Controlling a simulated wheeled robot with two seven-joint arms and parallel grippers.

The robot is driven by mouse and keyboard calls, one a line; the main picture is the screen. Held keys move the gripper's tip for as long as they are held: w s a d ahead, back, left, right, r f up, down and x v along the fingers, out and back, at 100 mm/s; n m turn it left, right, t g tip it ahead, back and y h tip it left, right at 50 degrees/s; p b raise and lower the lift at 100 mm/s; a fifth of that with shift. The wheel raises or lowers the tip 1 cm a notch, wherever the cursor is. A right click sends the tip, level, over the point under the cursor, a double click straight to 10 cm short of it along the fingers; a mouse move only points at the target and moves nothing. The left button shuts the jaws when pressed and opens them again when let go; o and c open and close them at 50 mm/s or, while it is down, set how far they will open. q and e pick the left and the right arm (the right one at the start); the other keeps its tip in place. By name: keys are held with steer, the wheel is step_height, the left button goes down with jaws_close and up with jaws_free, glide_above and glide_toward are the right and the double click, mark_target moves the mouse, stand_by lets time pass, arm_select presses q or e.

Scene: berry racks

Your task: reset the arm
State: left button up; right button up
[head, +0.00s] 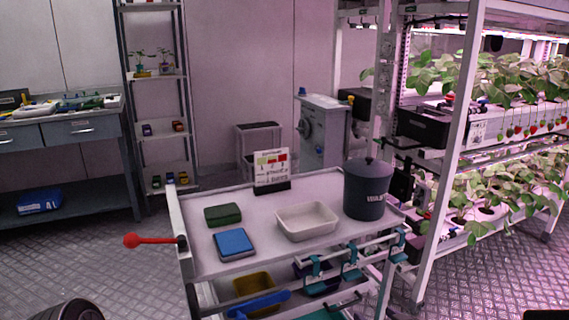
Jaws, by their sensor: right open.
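A small dark part at the bottom right edge belongs to my right gripper (550,315); it is mostly cut off by the frame. It is open, and nothing shows in it. It is apart from the cart and the plant rack. A dark rounded part at the bottom left corner looks like a piece of my left arm; my left gripper does not show.
A white cart (190,215) stands ahead, holding a green box (222,214), blue box (234,244), white tray (307,236), dark bin (367,190) and sign (271,171). A red-knobbed lever (132,240) sticks out left. A strawberry rack (450,150) stands right. Floor at left is clear.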

steer(key=s+a+f+m+g, duration=0.1)
steer(key=s+a+f+g, duration=0.15)
steer(key=f, duration=0.35)
steer(key=s+a+f+m+g, duration=0.1)
steer(key=s+a+f, duration=0.1)
steer(key=s+f, duration=0.25)
steer(key=s+a+f+m+g, duration=0.1)
steer(key=s+a+f+g, duration=0.3)
steer(key=s, duration=0.3)
steer(key=s+a+f+g, duration=0.1)
steer(key=s+a+f, duration=0.3)
steer(key=s+f, duration=0.25)
steer(key=s+a+f+m+g, duration=0.1)
steer(key=s+a+f+g, duration=0.3)
steer(key=s, duration=0.4)
step_height(320, 180, up, 15)
steer(key=s+y+p, duration=0.1)
steer(key=p, duration=1.5)
steer(key=shift+s+a+n+t+p, duration=0.3)
steer(key=shift+s+a+t, duration=0.05)
steer(key=shift+s+a, duration=0.1)
